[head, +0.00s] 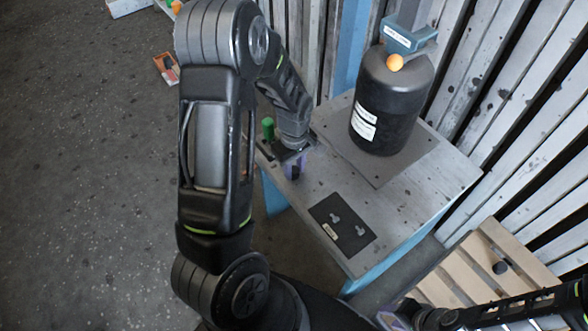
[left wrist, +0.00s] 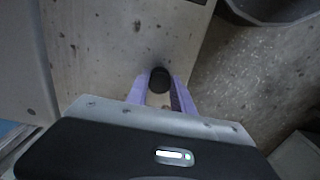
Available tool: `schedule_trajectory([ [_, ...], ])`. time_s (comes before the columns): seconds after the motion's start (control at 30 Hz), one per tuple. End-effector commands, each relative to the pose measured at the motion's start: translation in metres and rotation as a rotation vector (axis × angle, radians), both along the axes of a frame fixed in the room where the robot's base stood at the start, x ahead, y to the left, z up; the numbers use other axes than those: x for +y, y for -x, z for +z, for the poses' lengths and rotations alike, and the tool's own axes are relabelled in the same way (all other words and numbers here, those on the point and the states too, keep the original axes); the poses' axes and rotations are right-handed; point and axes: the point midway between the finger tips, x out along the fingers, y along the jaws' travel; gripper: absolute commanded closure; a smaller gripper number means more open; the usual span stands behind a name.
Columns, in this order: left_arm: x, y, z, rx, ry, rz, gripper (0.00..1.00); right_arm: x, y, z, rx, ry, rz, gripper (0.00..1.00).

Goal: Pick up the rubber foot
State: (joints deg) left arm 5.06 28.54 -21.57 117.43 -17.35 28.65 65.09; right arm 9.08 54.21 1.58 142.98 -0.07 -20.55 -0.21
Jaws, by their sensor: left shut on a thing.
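My left gripper (head: 293,168) is over the left edge of the grey table, pointing down. In the left wrist view its two purple fingers (left wrist: 160,95) are shut on a small black round piece, the rubber foot (left wrist: 160,78). The foot sits between the fingertips with its dark end showing. In the head view the foot is hidden by the gripper and cannot be made out. My right gripper (head: 390,319) is partly in view at the bottom edge; whether it is open or shut is unclear.
A dark plate (head: 342,222) with light marks lies in front. A green cylinder (head: 268,128) is beside my left gripper. A wooden pallet (head: 470,272) stands at the right with a dark round piece (head: 500,267).

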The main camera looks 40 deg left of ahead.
Motion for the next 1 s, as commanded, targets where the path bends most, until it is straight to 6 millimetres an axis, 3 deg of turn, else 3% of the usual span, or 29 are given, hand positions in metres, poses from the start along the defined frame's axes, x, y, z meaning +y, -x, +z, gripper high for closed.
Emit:
schedule_trajectory([
  [0.5,0.0,-0.001,0.087,-0.002,0.0,0.0,1.0,0.0,0.0,0.017,0.0,0.0,0.0,0.64],
  [1.0,0.0,0.0,0.096,0.0,0.0,0.0,1.0,0.0,0.0,0.018,0.0,0.0,0.0,0.64],
])
